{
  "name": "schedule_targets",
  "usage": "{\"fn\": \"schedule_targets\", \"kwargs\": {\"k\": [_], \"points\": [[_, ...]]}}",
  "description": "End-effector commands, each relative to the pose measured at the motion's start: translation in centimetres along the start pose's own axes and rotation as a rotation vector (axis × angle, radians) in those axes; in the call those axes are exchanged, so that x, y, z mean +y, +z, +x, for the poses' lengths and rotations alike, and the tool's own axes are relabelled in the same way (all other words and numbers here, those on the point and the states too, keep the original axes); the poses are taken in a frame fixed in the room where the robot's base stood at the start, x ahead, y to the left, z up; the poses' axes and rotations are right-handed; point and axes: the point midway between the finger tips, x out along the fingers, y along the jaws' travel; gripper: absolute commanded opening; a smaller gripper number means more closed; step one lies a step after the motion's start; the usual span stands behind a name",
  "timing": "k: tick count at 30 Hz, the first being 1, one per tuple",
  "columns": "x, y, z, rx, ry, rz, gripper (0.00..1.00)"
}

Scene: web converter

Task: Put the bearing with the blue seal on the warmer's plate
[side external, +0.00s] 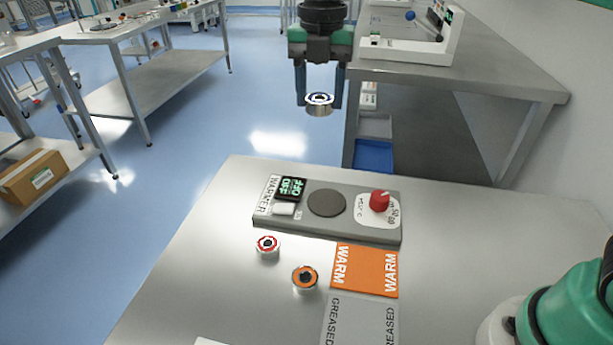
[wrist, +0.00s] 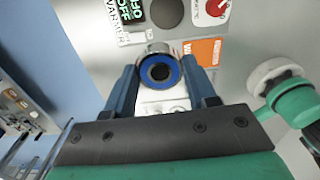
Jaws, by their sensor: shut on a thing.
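The bearing with the blue seal (side external: 319,104) is held between the fingertips of my gripper (side external: 319,96), in the air at the top of the side view. In the wrist view the bearing (wrist: 160,71) shows its blue ring facing the camera, between both fingers of my gripper (wrist: 160,78). The warmer (side external: 262,212) is a grey box on the metal table, with a display reading OFF and a red knob (side external: 379,200). Its round dark plate (side external: 327,203) is bare. The plate also shows at the top of the wrist view (wrist: 166,12).
A red-sealed bearing (side external: 267,246) and an orange-sealed bearing (side external: 305,277) stand on the table (side external: 190,290) in front of the warmer. An orange WARM mat (side external: 365,270) and a grey GREASED mat (side external: 360,322) lie to the right. Another bench (side external: 480,85) stands behind.

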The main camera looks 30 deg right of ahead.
Motion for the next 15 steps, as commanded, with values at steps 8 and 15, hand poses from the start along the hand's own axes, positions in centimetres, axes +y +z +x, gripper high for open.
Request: {"fn": "schedule_targets", "kwargs": {"k": [8, 15], "points": [[-1.7, 1.4, 0.3, 0.0, 0.0, -0.006, 0.02], [-1.7, 1.4, 6.1, 0.0, 0.0, -0.006, 0.02]]}}
